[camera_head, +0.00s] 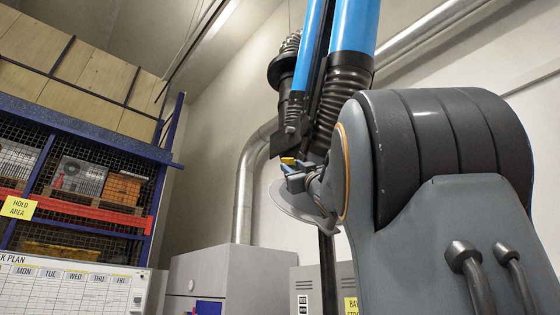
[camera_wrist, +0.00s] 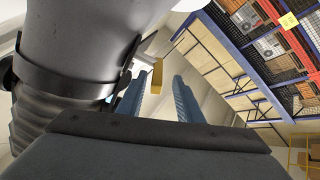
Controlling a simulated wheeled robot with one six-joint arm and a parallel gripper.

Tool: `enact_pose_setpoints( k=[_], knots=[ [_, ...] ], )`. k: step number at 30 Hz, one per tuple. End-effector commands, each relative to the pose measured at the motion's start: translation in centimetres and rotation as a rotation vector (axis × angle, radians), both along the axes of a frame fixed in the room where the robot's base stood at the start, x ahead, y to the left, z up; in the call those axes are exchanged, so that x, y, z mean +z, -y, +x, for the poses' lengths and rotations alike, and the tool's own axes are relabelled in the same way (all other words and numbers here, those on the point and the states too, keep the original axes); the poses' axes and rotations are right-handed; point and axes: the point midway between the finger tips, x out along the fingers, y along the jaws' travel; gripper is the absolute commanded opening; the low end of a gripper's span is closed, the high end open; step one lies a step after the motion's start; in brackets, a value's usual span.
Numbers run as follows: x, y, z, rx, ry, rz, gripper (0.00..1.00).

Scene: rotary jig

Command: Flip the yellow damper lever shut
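The yellow damper lever (camera_wrist: 155,77) shows in the wrist view as a small yellow block beside the grey duct (camera_wrist: 75,40). My gripper (camera_wrist: 157,85) is open, with one blue finger on each side of the lever in this view. Gaps show between the lever and both fingers; I cannot tell how deep it sits between them. In the head view the lever (camera_head: 288,160) is a small yellow patch just above my blue fingertips (camera_head: 291,172). The lever's pivot is hidden.
A black clamp band (camera_wrist: 75,85) and a ribbed hose (camera_wrist: 35,115) lie close to the left of my gripper. Blue tubes (camera_head: 350,25) hang above it in the head view. A blue storage rack (camera_head: 90,130) stands away to the left.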

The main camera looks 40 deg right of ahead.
Motion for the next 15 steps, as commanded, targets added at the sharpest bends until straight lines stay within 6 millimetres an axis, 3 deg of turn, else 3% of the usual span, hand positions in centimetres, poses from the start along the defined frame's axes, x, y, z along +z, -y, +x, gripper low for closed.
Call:
enact_pose_setpoints(
  k=[7,15],
  knots=[
    [1.7,0.3,-1.1,-0.009,0.019,-0.028,0.33],
    [4.2,1.1,1.2,-0.014,0.018,-0.026,0.33]
  ],
)
